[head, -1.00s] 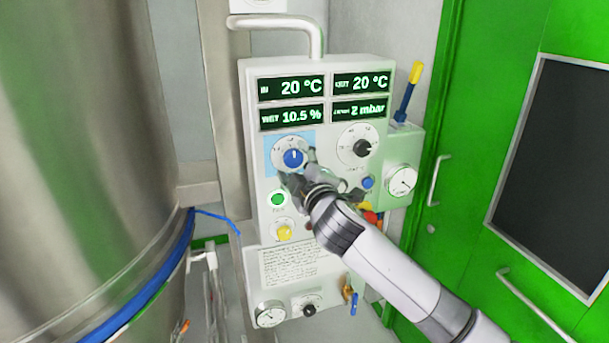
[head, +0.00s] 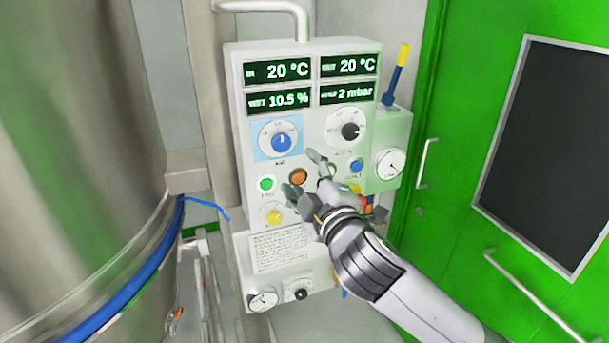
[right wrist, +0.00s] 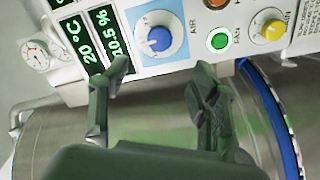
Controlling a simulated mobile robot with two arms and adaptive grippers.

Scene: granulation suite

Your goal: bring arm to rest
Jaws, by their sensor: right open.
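My right gripper (head: 304,178) is open and empty in front of the lower middle of the control panel (head: 232,80). Its arm comes in from the lower right. The blue air knob (head: 282,142) sits on a light blue plate to the upper left of the gripper, apart from the fingers. In the right wrist view the open fingers (right wrist: 160,85) point toward the panel, with the blue knob (right wrist: 159,39) beyond and between them. My left gripper is not in view.
A steel vessel (head: 75,120) with a blue band stands at left. A gauge box (head: 390,163) with a yellow-and-blue lever (head: 397,75) adjoins the panel. Green doors (head: 450,200) with handles are at right. A green button (head: 266,184) and yellow knob (head: 273,214) lie near the fingers.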

